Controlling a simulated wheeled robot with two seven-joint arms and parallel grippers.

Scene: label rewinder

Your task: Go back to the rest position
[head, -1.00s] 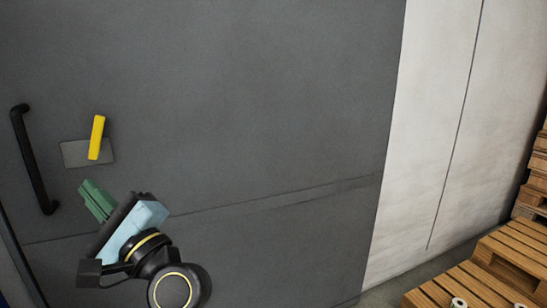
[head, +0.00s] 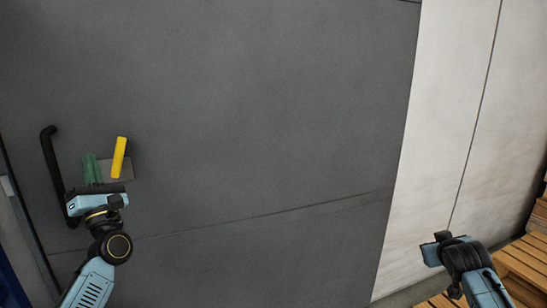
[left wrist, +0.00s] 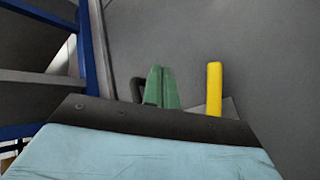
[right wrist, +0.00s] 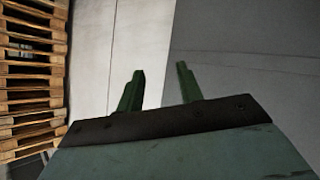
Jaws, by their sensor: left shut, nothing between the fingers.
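My left gripper (head: 92,168) is at the left of the head view, its green fingers pressed together with nothing between them. The closed fingers also show in the left wrist view (left wrist: 161,88). They appear left of a yellow lever (head: 119,157) on a grey plate (head: 126,170), with no visible grip on it. The lever shows to the right of the fingers in the left wrist view (left wrist: 214,88). My right gripper (right wrist: 159,88) has its green fingers spread apart and empty. In the head view its arm is at the lower right and its fingers are hidden.
A large dark grey panel (head: 250,110) fills most of the head view, with a black bar handle (head: 52,165) at left. A pale wall (head: 450,100) stands at right. Wooden pallets (head: 525,262) lie at lower right. A blue frame (left wrist: 93,45) stands at far left.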

